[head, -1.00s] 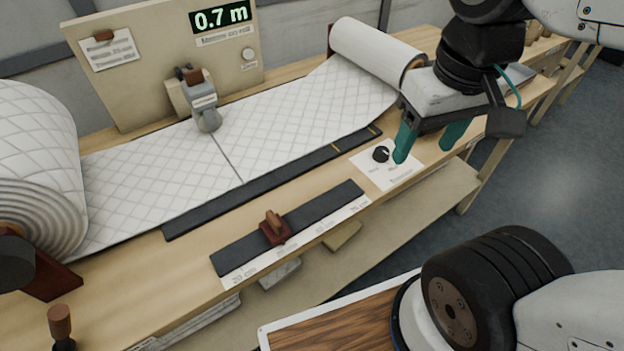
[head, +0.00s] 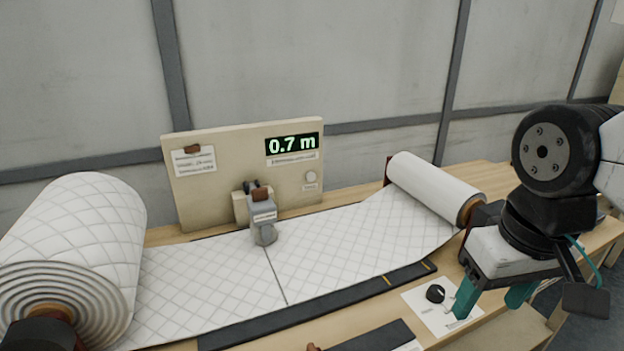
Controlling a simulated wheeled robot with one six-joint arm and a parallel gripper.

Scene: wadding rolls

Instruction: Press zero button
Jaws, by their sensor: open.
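The zero button looks to be the small round pale button (head: 311,176) on the upright beige board (head: 240,190), with a small label under it that is too small to read.
White quilted wadding (head: 340,245) runs across the table from a large roll (head: 75,250) at left to a smaller roll (head: 432,186) at right. A grey measuring device (head: 262,217) stands on the wadding before the board. A dark strip (head: 330,312) lies along the front.

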